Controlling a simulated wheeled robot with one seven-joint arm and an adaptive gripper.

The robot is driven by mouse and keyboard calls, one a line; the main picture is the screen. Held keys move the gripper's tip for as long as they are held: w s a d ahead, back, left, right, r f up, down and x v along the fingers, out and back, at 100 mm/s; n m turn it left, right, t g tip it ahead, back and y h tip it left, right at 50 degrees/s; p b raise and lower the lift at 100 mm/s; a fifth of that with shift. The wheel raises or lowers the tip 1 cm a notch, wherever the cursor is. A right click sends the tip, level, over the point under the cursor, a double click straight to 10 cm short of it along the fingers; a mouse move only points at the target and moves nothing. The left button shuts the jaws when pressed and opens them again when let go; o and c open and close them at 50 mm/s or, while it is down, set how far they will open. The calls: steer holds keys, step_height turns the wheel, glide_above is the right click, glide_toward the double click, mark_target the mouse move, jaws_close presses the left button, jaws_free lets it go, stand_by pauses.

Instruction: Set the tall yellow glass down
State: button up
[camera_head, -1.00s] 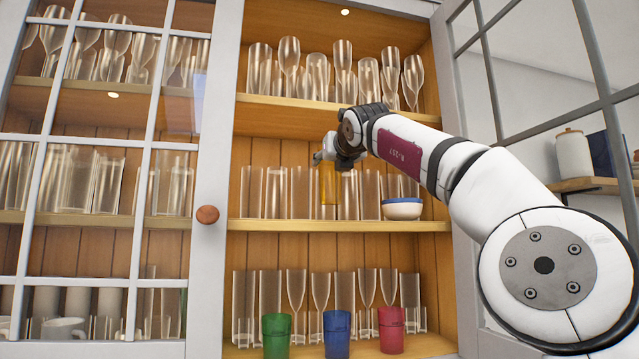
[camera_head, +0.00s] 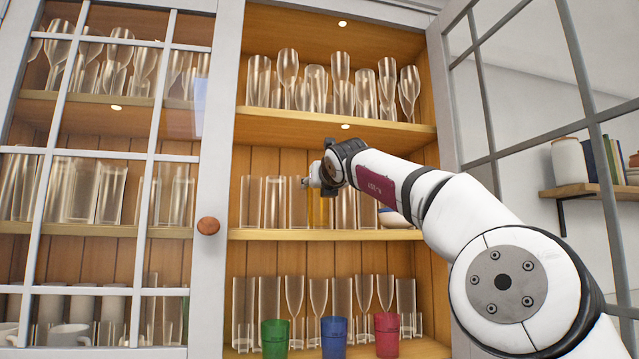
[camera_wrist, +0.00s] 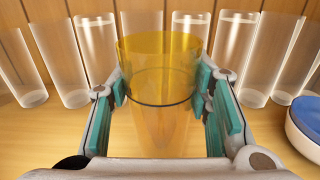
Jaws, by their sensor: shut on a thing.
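The tall yellow glass (camera_wrist: 160,85) is upright between the two teal-padded fingers of my gripper (camera_wrist: 168,95) in the wrist view. The fingers are shut on its sides. In the head view the yellow glass (camera_head: 318,208) is at the middle shelf (camera_head: 290,235), in front of the clear glasses there, and partly hidden by my gripper (camera_head: 318,180). I cannot tell whether its base touches the shelf board.
Clear tall glasses (camera_wrist: 97,45) stand in a row behind the yellow glass. A blue-and-white bowl (camera_wrist: 308,125) is close on the right. Green (camera_head: 275,337), blue (camera_head: 334,337) and red (camera_head: 387,335) cups stand on the shelf below. The open glazed door (camera_head: 530,130) is at right.

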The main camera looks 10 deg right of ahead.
steer(key=shift+f, duration=0.35)
steer(key=shift+s+f, duration=0.1)
steer(key=o, duration=1.3)
steer(key=shift+s, duration=0.15)
steer(key=s, duration=1.1)
steer(key=shift+s+p, duration=0.3)
steer(key=shift+p, duration=0.05)
